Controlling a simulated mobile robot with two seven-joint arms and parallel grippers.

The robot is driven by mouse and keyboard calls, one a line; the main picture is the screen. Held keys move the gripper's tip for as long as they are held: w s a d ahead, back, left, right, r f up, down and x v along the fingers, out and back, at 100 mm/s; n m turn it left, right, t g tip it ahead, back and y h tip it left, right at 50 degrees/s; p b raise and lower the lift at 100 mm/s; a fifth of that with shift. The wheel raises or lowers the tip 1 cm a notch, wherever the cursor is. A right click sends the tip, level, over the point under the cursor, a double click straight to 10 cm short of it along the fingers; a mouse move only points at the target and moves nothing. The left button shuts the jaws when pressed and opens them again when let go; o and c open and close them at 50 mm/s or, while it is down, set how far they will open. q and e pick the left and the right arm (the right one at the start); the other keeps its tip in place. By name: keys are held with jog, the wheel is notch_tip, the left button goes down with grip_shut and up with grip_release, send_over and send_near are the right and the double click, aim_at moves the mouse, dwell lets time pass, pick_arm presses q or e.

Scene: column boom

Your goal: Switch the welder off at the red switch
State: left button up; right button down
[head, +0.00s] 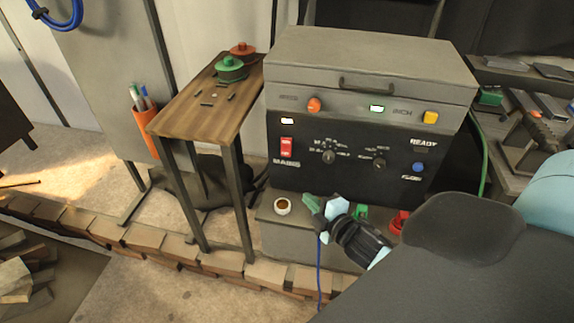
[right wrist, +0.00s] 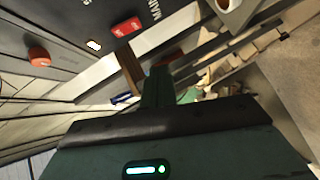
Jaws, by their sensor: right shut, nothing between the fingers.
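The welder (head: 450,150) is a grey box with a black front panel. Its red rocker switch (head: 287,148) is at the left of the panel, beneath a lit white lamp (head: 287,121). The switch also shows in the right wrist view (right wrist: 127,27), near the top with the lamp beside it. My right gripper (head: 314,204) is shut and empty, below and slightly right of the switch, and apart from it. Its fingers show in the right wrist view (right wrist: 157,88), pointing below the switch. My left gripper is not in view.
An orange button (head: 314,105), a yellow button (head: 430,117) and dark knobs are on the welder. A white cup (head: 282,206) stands on the grey ledge (head: 285,235) near my right gripper. A wooden stand (head: 190,115) is left of the welder.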

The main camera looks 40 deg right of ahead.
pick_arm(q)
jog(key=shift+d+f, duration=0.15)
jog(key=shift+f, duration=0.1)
pick_arm(e)
jog(key=shift+n+t, duration=0.5)
jog(key=shift+n, duration=0.2)
jog(key=w+r, duration=0.1)
jog(key=w+d+r, duration=0.1)
jog(key=w, duration=0.1)
jog(key=shift+d+r, duration=0.3)
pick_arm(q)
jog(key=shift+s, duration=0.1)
pick_arm(e)
send_near(284, 153)
jog(key=w+a, duration=0.3)
jog(key=w, duration=0.1)
pick_arm(q)
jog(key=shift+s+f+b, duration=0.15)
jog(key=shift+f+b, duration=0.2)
jog(key=shift+b, duration=0.15)
pick_arm(e)
jog(key=shift+w+d+f, duration=0.1)
jog(key=shift+w+d, duration=0.35)
jog(key=shift+d, duration=0.35)
jog(key=shift+w+d+f, duration=0.1)
jog(key=shift+w+d, duration=0.3)
jog(key=shift+d, duration=0.4)
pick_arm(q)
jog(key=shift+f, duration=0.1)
